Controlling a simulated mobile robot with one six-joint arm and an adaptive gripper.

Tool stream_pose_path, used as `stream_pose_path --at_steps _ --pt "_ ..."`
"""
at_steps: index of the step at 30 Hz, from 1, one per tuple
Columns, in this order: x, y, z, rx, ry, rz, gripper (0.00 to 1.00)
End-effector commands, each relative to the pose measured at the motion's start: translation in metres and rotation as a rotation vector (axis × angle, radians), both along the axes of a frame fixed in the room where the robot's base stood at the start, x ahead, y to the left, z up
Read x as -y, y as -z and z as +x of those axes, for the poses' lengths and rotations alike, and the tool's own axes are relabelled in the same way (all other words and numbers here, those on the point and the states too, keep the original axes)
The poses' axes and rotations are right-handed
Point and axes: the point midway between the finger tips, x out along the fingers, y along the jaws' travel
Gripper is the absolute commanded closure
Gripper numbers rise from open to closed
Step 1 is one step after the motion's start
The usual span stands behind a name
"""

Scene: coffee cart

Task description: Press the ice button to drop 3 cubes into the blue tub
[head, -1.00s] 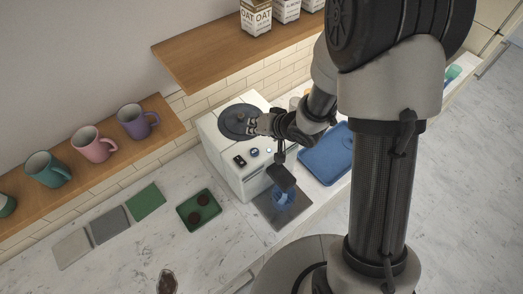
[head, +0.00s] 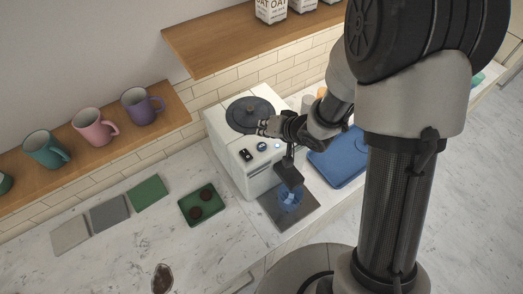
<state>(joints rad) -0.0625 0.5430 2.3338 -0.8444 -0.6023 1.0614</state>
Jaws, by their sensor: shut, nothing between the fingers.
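The white ice machine (head: 228,155) stands on the counter with a dark round lid (head: 243,112) on top. Small dark and light buttons lie along its top front edge, among them a dark one (head: 246,155) and a round one (head: 262,146). The blue tub (head: 291,200) is see-through and stands on a dark grey plate in front of the machine. Something pale shows in it, too small to tell. My gripper (head: 262,127) is shut and empty, above the machine's top by the lid's front edge. I cannot tell whether it touches anything.
A black block (head: 289,173) hangs just above the tub and hides part of it. A blue tray (head: 340,158) lies to the right. Mugs stand on the left shelf; cartons stand above.

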Motion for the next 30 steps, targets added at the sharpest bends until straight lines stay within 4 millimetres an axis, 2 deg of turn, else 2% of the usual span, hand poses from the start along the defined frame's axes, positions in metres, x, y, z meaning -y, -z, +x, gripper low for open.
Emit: stream_pose_path --at_steps 1,3,9,30 --pt "0.000 0.014 0.000 0.000 0.000 0.000 1.00" --pt "0.000 0.022 0.000 -0.002 0.001 0.000 1.00" --pt "0.000 0.036 0.000 -0.001 0.002 0.000 1.00" --pt "0.000 0.036 0.000 0.000 0.001 0.001 1.00"
